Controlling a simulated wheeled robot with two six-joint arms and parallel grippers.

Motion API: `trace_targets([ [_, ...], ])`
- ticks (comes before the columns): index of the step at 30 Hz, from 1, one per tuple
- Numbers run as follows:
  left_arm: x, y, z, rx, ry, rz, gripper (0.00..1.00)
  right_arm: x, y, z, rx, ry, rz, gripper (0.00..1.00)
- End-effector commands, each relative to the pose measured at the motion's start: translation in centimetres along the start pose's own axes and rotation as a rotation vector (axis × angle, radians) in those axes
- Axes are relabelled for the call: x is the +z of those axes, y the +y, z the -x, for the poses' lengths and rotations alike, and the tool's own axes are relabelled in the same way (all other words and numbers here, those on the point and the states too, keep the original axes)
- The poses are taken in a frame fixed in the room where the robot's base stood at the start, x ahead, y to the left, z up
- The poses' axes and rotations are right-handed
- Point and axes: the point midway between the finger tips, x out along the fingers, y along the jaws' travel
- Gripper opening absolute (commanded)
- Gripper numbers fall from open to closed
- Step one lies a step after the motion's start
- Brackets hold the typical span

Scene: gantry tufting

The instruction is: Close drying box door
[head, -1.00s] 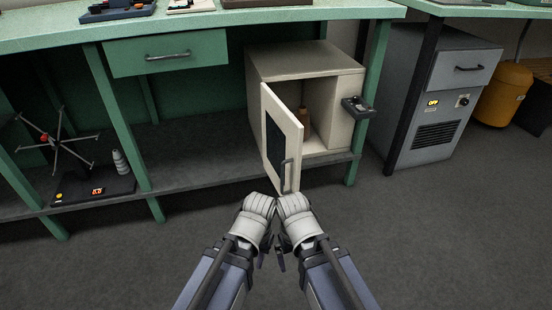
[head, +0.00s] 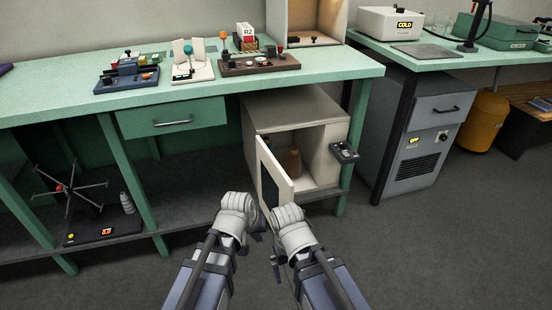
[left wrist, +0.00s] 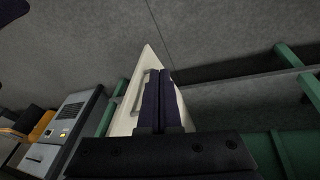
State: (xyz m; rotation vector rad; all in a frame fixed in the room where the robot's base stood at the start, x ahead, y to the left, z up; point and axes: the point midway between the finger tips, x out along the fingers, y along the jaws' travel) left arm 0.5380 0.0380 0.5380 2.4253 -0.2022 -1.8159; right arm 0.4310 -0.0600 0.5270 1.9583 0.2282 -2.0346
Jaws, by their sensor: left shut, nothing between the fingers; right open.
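The drying box (head: 290,108) is a cream cabinet on the low shelf under the green bench. Its door (head: 284,184) stands open toward me, with a dark panel in its face. The lower part of the door is hidden behind my arms. My left gripper (head: 257,228) is shut and empty, at the lower part of the door. In the left wrist view its closed fingers (left wrist: 160,78) lie in front of the white door (left wrist: 132,108), beside the door handle (left wrist: 140,92). I cannot tell whether they touch. My right gripper (head: 276,264) is open and empty, lower and nearer me.
A brown bottle (head: 294,163) stands inside the box. A small control panel (head: 344,151) juts out at the box's right. A green bench leg (head: 359,100) stands by it. A yarn winder (head: 75,195) sits on the shelf at left. The floor in front is clear.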

Motion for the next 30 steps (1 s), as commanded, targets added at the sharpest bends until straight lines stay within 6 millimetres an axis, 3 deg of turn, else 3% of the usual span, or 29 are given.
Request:
trace_targets([
  [1,-2.2,0.5,3.3,0.02,0.031,0.034,0.0,0.2,0.3,3.5,0.0,-0.001,0.0,1.0],
  [3,-4.2,0.9,5.4,0.049,0.073,0.079,0.0,0.3,0.5,5.7,-0.001,-0.001,0.0,1.0],
  [9,-9.4,1.5,10.7,0.122,0.181,0.199,0.0,0.7,1.0,10.9,-0.001,-0.003,0.0,1.0],
  [12,-11.1,1.6,12.5,0.149,0.219,0.243,0.0,0.8,1.2,12.6,-0.002,-0.004,0.0,1.0],
  [16,-12.5,1.6,13.8,0.17,0.25,0.277,0.0,0.8,1.3,13.6,-0.002,-0.004,0.0,1.0],
  [22,-12.9,1.6,14.0,0.18,0.262,0.293,0.0,0.8,1.3,13.8,-0.002,-0.004,0.0,1.0],
  [30,-13.3,1.8,11.6,0.179,0.261,0.29,0.0,0.7,1.1,11.7,-0.002,-0.004,0.0,1.0],
])
